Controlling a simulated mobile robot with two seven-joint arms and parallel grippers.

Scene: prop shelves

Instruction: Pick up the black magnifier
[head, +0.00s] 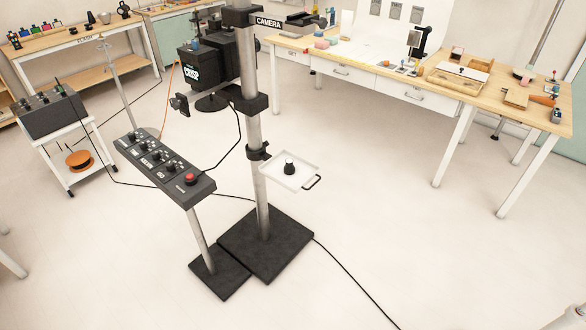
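A small black object (289,167) stands upright on a small white tray (301,186) fixed to the metal column. It is wider at the base and narrower at the top, and it looks like the black magnifier, though it is too small to be sure. The tray has a low rim and a dark handle at its right. Neither of my grippers shows in the head view, and nothing is touching the black object.
The camera column (262,190) rises from a black base (266,244). A slanted black control panel (164,165) with a red button stands to its left. A cable crosses the floor. Wooden tables (452,78) line the back. Floor to the front and right is open.

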